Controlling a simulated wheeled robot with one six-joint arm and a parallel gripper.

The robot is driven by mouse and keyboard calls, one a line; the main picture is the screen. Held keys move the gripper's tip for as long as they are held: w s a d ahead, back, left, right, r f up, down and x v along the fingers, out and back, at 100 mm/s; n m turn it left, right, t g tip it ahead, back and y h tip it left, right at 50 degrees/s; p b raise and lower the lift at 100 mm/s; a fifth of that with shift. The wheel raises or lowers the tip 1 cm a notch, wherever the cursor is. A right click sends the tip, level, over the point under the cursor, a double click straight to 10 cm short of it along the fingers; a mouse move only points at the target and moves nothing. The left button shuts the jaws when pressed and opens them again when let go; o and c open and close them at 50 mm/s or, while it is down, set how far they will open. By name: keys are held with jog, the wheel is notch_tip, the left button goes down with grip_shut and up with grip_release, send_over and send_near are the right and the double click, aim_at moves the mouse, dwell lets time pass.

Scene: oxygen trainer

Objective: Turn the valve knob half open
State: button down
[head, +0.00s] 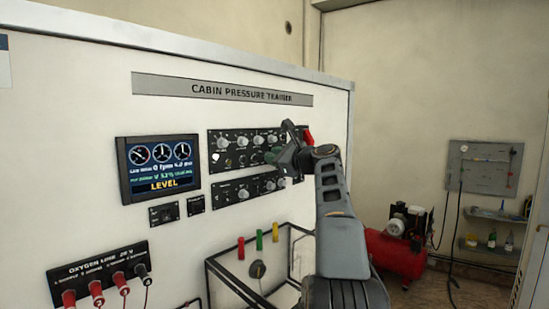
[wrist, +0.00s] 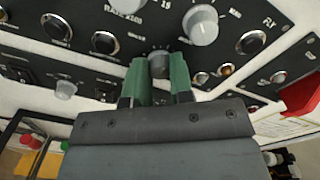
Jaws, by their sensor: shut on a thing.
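The display screen (head: 159,168) shows three dials, a green line that seems to read about 52%, and the word LEVEL in yellow.
The upper control panel (head: 232,148) carries several other knobs close to my fingers. A red part (wrist: 301,96) stands out right of the gripper. Below are a framed stand (head: 222,272) and red, green and yellow posts. A red compressor (head: 397,255) stands right.

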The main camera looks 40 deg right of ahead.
jog(key=c, duration=1)
grip_release()
jog(key=s+d+b, duration=0.2)
jog(key=s+b, duration=0.2)
jog(key=s, duration=0.9)
jog(key=shift+s+d+r, duration=0.15)
jog(key=shift+s+d, duration=0.1)
jog(key=shift+d, duration=0.1)
jog(key=shift+a, duration=0.1)
